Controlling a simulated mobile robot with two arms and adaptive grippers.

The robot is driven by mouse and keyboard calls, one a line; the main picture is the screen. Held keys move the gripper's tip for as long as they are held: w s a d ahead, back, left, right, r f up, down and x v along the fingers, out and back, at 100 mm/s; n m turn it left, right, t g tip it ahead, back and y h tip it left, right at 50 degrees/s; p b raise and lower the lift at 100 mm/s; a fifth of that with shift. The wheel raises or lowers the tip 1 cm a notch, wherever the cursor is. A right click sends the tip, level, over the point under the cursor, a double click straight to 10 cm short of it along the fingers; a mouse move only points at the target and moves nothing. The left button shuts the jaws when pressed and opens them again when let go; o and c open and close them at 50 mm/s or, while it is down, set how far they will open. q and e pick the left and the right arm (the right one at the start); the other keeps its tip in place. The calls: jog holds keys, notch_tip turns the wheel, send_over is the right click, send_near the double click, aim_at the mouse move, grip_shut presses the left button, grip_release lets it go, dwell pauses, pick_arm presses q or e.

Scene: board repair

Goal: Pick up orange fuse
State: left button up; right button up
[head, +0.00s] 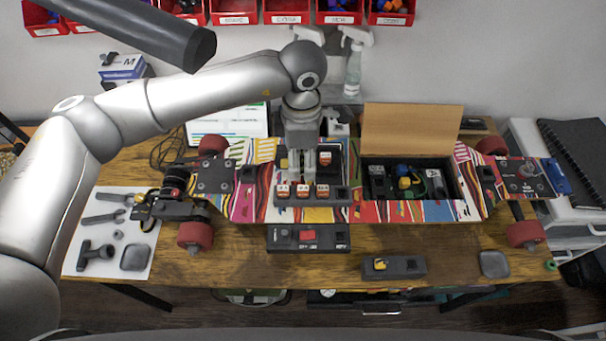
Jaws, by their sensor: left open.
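Several small orange fuses with white labels sit in a dark fuse box set in a colourful skateboard deck. Three stand in a front row, one of them the middle fuse (302,190). Another orange fuse (326,158) sits further back on the right. My left gripper (302,170) points straight down over the fuse box (340,192), just behind the front row. It is open with nothing seen between its fingers. It partly hides the back of the box. Whether it touches a fuse I cannot tell. My right gripper is not in view.
An open compartment (452,178) with wiring and a raised wooden lid (412,130) is right of the fuse box. A black device (308,238) with a red button and a small dark box (393,267) lie in front. A white tool mat (88,258) lies at left.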

pick_arm(q)
jog(key=p, duration=0.1)
send_over(301, 187)
jog(key=f, duration=0.4)
jog(key=shift+s+d, duration=0.1)
jog(key=shift+s, duration=0.3)
jog(key=shift+w+f+p, duration=0.1)
jog(key=shift+f+p, duration=0.2)
notch_tip(301, 187, down, 4)
jog(key=p, duration=0.2)
jog(key=shift+w+p, duration=0.15)
jog(key=shift+p, duration=0.15)
jog(key=shift+f, duration=0.6)
jog(key=shift+c, duration=0.7)
jog(key=c, duration=0.8)
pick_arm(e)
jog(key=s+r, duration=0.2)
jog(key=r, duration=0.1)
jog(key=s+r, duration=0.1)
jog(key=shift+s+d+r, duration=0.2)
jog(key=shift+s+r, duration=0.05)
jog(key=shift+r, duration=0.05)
pick_arm(q)
jog(key=shift+w+r, duration=0.1)
jog(key=shift+r, duration=0.05)
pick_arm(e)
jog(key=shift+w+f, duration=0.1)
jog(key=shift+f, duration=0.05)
